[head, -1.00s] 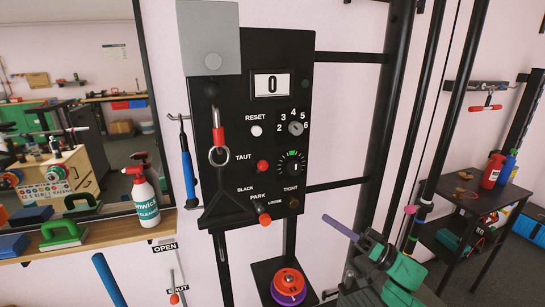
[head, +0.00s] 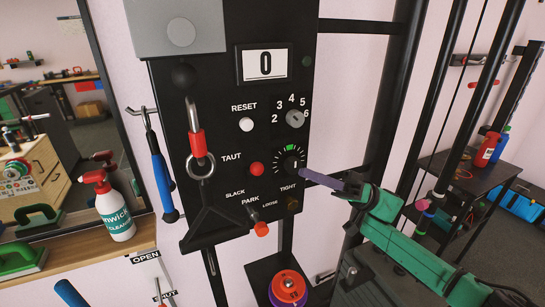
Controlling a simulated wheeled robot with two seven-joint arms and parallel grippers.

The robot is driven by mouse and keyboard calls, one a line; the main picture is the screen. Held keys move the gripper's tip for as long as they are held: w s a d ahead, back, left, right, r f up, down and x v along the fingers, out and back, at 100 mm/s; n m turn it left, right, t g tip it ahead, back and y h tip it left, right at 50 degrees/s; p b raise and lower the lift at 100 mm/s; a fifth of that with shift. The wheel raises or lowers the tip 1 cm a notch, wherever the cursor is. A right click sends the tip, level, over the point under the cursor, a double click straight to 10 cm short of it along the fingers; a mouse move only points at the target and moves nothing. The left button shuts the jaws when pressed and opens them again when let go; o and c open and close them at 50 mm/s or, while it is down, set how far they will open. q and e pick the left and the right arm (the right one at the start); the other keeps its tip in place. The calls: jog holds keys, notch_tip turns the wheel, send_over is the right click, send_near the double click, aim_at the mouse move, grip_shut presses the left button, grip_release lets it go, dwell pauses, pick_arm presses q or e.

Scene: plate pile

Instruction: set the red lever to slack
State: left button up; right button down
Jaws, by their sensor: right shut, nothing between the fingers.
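A black panel (head: 222,95) on the wall carries the controls. A round red knob (head: 257,169), which looks like the end of the red lever, sits beside the word TAUT, with SLACK printed lower left of it. A second stub with an orange-red tip (head: 261,229) juts out by PARK and LOOSE. My right gripper (head: 304,172) is shut and empty, its thin purple fingers pointing left. Their tip overlaps the panel's right edge beside the black dial (head: 292,163), right of the red knob and apart from it. My left gripper is not in view.
A hook with a red sleeve (head: 197,144) and ring hangs on the panel's left. A blue-handled tool (head: 160,180) hangs beside it. A white spray bottle (head: 114,212) stands on the shelf. A red and purple stack (head: 288,290) sits below. Dark posts stand at right.

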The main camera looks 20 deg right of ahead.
aim_at(253, 171)
jog(key=p+x, duration=0.1)
jog(key=x, duration=0.2)
jog(key=w+p+x, duration=0.1)
jog(key=p+x, duration=0.1)
jog(key=shift+a+r, duration=0.15)
jog(key=shift+r, duration=0.1)
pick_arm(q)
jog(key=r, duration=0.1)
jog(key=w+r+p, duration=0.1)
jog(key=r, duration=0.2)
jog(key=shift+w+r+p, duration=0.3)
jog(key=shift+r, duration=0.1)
pick_arm(e)
jog(key=x, duration=0.4)
jog(key=shift+a+f, duration=0.15)
jog(key=shift+a, duration=0.1)
pick_arm(q)
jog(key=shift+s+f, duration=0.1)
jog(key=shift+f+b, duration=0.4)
jog(key=shift+b, duration=0.1)
pick_arm(e)
jog(key=shift+s+f, duration=0.2)
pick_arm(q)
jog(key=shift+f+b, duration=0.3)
pick_arm(e)
jog(key=shift+f, duration=0.1)
